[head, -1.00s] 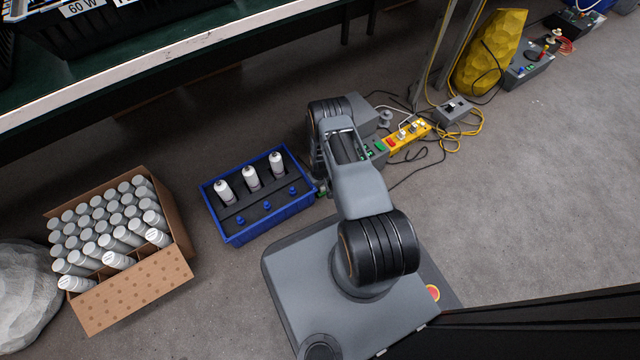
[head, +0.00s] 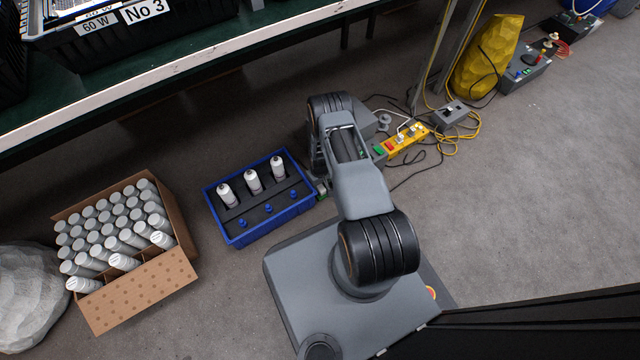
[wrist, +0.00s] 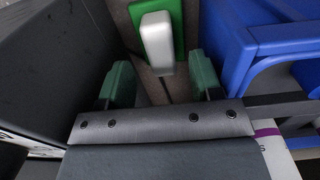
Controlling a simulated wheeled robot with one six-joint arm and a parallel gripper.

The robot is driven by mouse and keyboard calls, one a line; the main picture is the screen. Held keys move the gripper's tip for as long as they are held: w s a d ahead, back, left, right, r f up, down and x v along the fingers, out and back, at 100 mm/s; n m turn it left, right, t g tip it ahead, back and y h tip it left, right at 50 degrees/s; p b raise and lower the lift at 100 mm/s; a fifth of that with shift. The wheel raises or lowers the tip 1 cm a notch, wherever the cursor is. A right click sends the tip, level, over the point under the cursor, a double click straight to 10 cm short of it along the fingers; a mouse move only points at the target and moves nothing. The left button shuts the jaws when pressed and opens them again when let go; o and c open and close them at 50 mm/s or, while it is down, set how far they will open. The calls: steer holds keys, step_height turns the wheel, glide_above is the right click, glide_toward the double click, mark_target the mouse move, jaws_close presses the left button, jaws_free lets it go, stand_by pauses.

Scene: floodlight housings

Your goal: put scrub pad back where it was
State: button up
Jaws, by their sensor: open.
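A green and white block (wrist: 158,38), which looks like the scrub pad, shows in the wrist view at the top centre. Its white part faces me and its green part lies behind. My gripper (wrist: 160,82) is open, with one green finger on each side and a gap between them. The block is just beyond the fingertips, roughly in line with the gap, and I see no grip on it. In the head view my arm hides most of the gripper beside the blue tray's right end, and I cannot make out the pad there.
A blue tray (head: 229,229) with white bottles and blue knobs stands left of my arm; a blue wall (wrist: 236,50) is close right of the gripper. A dark panel (wrist: 45,70) is close left. A carton of bottles (head: 140,297), power strip (head: 405,139) and cables lie around.

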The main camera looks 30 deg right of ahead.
step_height(320, 180, up, 9)
steer(key=p, duration=0.3)
step_height(320, 180, up, 14)
glide_above(320, 186)
steer(key=w+a, duration=0.1)
steer(key=w, duration=0.3)
steer(key=s+a+r+t, duration=0.1)
steer(key=a+r, duration=0.1)
steer(key=r, duration=0.6)
steer(key=s+a+r, duration=0.1)
steer(key=s+r, duration=0.1)
steer(key=r, duration=0.6)
steer(key=s+a+r, duration=0.2)
steer(key=s+r, duration=0.6)
steer(key=s+a+r+m+t, duration=0.1)
steer(key=s+a+r, duration=0.2)
steer(key=s+r, duration=0.6)
steer(key=shift+a+t, duration=0.2)
steer(key=shift+t, duration=0.1)
